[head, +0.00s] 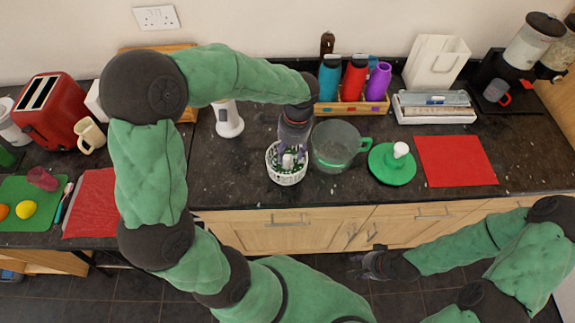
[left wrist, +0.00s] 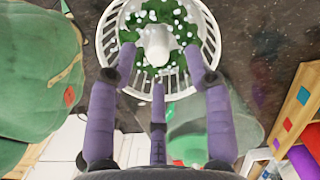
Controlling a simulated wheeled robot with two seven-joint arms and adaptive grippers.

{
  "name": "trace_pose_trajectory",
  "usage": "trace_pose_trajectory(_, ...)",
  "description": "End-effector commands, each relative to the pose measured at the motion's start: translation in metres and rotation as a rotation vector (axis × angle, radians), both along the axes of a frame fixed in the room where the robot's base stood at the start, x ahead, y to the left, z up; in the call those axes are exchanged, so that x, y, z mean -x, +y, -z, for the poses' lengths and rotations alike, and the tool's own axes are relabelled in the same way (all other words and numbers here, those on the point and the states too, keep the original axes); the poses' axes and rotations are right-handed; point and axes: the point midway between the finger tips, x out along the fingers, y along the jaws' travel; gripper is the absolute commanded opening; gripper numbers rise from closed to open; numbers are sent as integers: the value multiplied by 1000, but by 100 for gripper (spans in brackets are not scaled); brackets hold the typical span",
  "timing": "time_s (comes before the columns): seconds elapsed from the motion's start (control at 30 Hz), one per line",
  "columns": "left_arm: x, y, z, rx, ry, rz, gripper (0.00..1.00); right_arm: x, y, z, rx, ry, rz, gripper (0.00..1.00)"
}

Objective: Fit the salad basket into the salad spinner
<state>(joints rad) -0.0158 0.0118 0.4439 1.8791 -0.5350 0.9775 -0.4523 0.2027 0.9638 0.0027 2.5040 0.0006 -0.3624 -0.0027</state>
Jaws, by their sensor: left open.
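The white salad basket (head: 287,177), with green leaves and white bits inside, stands on the dark counter. It also shows in the left wrist view (left wrist: 101,42), with a white central post (left wrist: 157,42). My left gripper (head: 290,155) points down over the basket. Its purple fingers are spread around the post, and contact cannot be seen. The clear salad spinner bowl (head: 334,146), with a green handle, stands just right of the basket. Its green lid (head: 391,172) with a white knob lies further right. My right gripper (head: 372,263) hangs in front of the cupboards, its fingers too small to judge.
A red mat (head: 456,161) lies right of the lid. A wooden crate with bottles (head: 354,105) stands behind the bowl. A white device (head: 228,118) stands behind and left of the basket. The counter left of the basket is clear.

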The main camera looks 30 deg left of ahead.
Motion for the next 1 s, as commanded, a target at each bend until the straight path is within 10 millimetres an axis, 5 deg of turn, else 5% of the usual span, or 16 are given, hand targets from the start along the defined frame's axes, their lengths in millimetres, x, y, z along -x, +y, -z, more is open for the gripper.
trace_pose_trajectory(0.27,2,2,15,1,-1,-1,51,-1,0,5,0,-1,0,40)
trace_pose_trajectory(0.6,9,7,58,1,1,-1,51,-1,0,19,0,-1,0,40)
trace_pose_trajectory(0.87,9,7,60,0,-1,0,51,-1,0,18,0,-1,0,40)
trace_pose_trajectory(1.0,9,7,60,0,-1,0,11,-1,0,18,0,-1,0,40)
